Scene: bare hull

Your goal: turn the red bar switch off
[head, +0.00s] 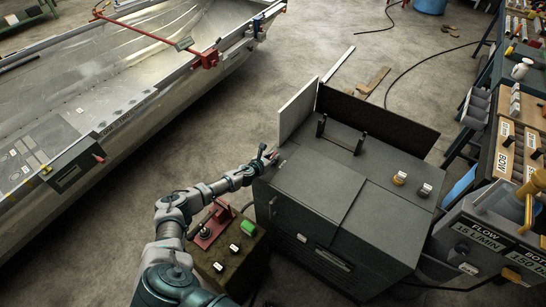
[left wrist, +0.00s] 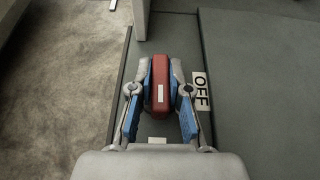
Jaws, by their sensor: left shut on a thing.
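The red bar switch (left wrist: 160,85) sits on a dark grey surface in the left wrist view, its long side running up and down the picture, with a small white mark on it. An "OFF" label (left wrist: 201,91) is to its right, rotated sideways. Another pale label (left wrist: 157,140) shows partly below the bar, its text not readable. My left gripper (left wrist: 160,80) is shut on the bar, one blue-padded finger on each side. In the head view my left gripper (head: 264,160) is at the left edge of the dark grey cabinet (head: 308,188) and mostly hides the bar. My right gripper is not in view.
A white upright board (head: 298,110) and a dark panel (head: 372,118) stand at the cabinet's back. A low box (head: 238,272) with a red fixture and green block is beside my left arm. The metal hull (head: 130,60) lies left. Shelving and a "FLOW" panel are right.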

